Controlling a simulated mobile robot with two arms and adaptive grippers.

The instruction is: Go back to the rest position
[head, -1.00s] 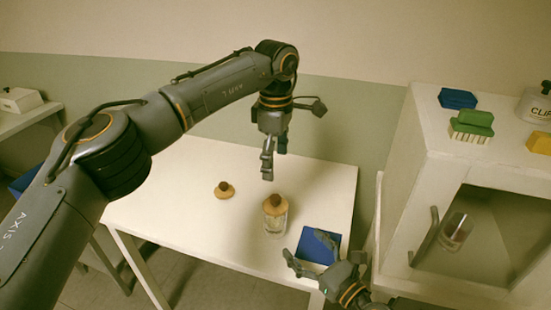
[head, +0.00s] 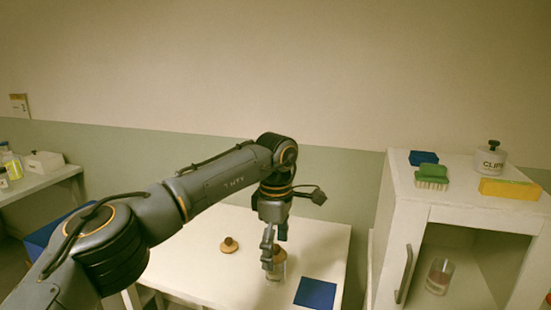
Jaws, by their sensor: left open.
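My left gripper (head: 271,258) points down over the white table, its jaws open. In the picture its fingers overlap a clear glass jar (head: 276,276) with a tan stopper, hiding part of it. I cannot tell whether they touch the jar. A loose tan stopper with a dark knob (head: 229,245) lies on the table to the left of the jar. My right gripper is out of view.
A blue mat (head: 316,293) lies right of the jar on the white table (head: 199,252). A white cabinet (head: 400,213) stands at the right, with a glass (head: 439,276) inside. Brushes, a yellow block (head: 510,189) and a labelled jar (head: 489,160) sit on top.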

